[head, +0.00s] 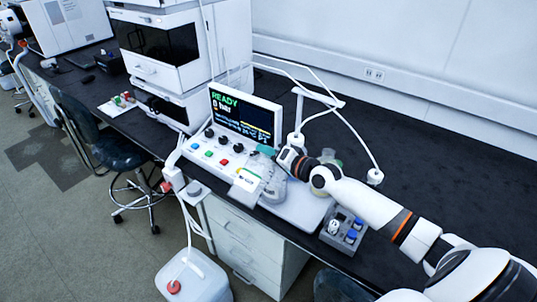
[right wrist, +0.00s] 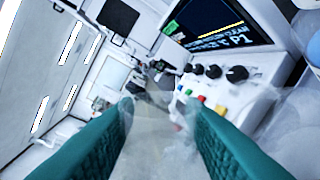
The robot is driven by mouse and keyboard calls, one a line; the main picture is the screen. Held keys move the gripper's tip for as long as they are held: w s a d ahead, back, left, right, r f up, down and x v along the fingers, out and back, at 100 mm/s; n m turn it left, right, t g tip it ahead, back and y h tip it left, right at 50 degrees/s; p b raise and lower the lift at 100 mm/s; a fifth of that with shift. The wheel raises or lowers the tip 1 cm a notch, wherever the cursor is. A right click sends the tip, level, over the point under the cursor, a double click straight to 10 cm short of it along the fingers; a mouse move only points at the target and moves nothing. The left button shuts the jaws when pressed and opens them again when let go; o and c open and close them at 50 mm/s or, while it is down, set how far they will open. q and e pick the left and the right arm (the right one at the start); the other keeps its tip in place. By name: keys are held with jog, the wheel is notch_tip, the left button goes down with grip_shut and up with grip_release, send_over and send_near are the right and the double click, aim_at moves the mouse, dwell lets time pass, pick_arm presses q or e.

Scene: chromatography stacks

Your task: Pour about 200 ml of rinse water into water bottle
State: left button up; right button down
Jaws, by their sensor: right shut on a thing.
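My right gripper (head: 266,152) reaches in from the right over the white instrument base. It is shut on a clear, see-through vessel (head: 272,184), which stands out faintly in front of the control panel. In the right wrist view the teal fingers (right wrist: 160,125) flank this clear vessel (right wrist: 150,140), whose outline is blurred. Another pale, clear container (head: 329,157) stands behind my right forearm and is partly hidden. I cannot tell which of these is the water bottle, nor see a water level. My left gripper is not in view.
A control panel (head: 212,148) with knobs and a READY screen (head: 243,116) stands close to my gripper. A thin white arm (head: 345,128) arches above. A grey rack (head: 343,233) with blue-capped items is at the bench edge. A white canister (head: 195,278) stands on the floor. The right bench is clear.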

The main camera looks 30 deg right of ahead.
jog(key=shift+w+r, duration=0.1)
jog(key=shift+r, duration=0.1)
jog(key=shift+m, duration=0.3)
jog(key=shift+d+m, duration=0.1)
jog(key=shift+m, duration=0.3)
jog(key=shift+d+m+y+b, duration=0.1)
jog(key=shift+m+y+b, duration=0.2)
jog(key=shift+m+b, duration=0.2)
